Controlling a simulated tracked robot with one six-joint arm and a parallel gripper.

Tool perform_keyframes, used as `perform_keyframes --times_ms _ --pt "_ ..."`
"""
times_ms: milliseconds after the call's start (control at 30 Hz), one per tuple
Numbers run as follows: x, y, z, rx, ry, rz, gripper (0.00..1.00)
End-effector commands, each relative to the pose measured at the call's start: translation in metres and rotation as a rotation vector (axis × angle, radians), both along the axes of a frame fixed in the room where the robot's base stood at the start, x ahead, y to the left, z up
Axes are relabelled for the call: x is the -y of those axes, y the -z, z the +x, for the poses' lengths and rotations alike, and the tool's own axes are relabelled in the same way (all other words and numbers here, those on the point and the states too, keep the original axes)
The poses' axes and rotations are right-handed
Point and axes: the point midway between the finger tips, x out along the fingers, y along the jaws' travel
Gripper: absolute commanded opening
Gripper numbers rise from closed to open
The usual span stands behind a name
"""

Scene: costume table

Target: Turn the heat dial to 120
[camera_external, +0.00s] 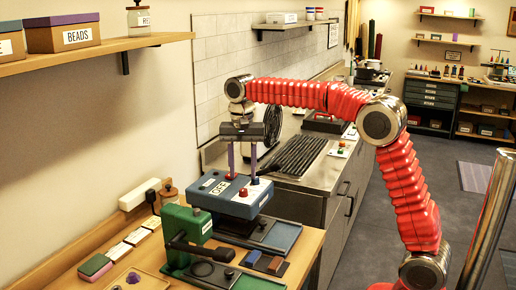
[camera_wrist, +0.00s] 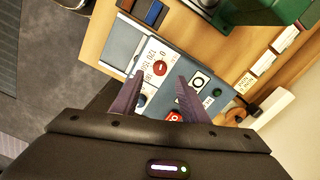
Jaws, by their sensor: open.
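The heat dial is a small round red knob on a light panel of the blue press, seen in the wrist view (camera_wrist: 160,67) and the external view (camera_external: 243,192). Printed figures, including 120, stand beside it; where its pointer stands is too small to tell. The blue press (camera_external: 215,186) also shows in the wrist view (camera_wrist: 208,77). My gripper (camera_external: 243,178) is open above the press's top. In the wrist view its dark fingers (camera_wrist: 160,77) point toward the dial, their tips on either side of it in the picture; I see no contact.
A second red control (camera_wrist: 174,117) and a blue knob (camera_wrist: 141,100) sit close to the fingers. A green press (camera_external: 187,228) stands beside the blue one. A small tray with blue and brown blocks (camera_external: 264,262) is at the table's front. A wall shelf (camera_external: 120,48) is at upper left.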

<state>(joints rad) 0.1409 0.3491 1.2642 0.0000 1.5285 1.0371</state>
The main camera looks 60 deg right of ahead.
Motion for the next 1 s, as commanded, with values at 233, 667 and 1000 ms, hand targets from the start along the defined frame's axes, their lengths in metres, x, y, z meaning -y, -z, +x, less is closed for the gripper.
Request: perform_keyframes --times_ms 233,667,1000 --pt "0.0 0.037 -0.001 -0.001 0.0 0.001 0.41" --pt "0.0 0.058 0.0 0.0 0.0 0.0 0.41" --pt "0.0 0.058 0.0 0.0 0.0 0.0 0.25"
